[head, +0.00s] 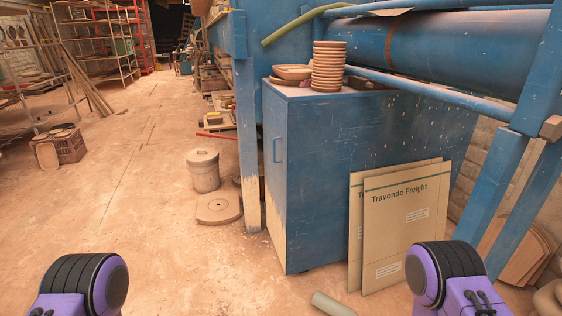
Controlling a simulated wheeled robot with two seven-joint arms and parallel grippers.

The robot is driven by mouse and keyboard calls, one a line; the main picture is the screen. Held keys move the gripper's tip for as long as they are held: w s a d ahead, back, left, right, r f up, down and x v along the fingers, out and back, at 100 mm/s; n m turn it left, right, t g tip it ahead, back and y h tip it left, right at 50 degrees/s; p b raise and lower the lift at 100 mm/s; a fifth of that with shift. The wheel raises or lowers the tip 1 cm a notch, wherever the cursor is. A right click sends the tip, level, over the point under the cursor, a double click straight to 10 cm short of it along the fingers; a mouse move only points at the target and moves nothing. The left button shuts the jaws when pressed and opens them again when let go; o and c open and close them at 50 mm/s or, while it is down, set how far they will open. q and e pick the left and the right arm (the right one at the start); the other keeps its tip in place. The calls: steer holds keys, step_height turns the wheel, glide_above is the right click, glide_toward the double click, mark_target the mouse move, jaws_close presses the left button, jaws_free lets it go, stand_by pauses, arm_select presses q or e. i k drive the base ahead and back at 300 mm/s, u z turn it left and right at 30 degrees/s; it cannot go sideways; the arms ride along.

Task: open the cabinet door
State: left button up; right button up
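The blue cabinet (345,135) stands in the middle of the head view, under the blue press frame. Its narrow left face is the door (276,195), which looks closed and flush with the body. A small blue bar handle (277,150) sits on the upper part of this door, seen at a steep angle. Parts of my two purple and black arms show at the bottom left and bottom right, well apart from the cabinet. Neither of my grippers is in view.
Two flat cardboard pieces (405,230) lean on the cabinet's broad side. Stacked round plates (328,68) and a tray (292,72) sit on its top. A lidded bucket (203,170) and a round disc (218,208) stand left of the door.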

mark_target(273, 112)
steer(key=u, duration=0.45)
steer(key=i, duration=0.85)
steer(key=u, duration=0.5)
steer(key=i, duration=0.9)
steer(key=z, duration=1.05)
steer(key=i, duration=0.6)
steer(key=z, duration=0.65)
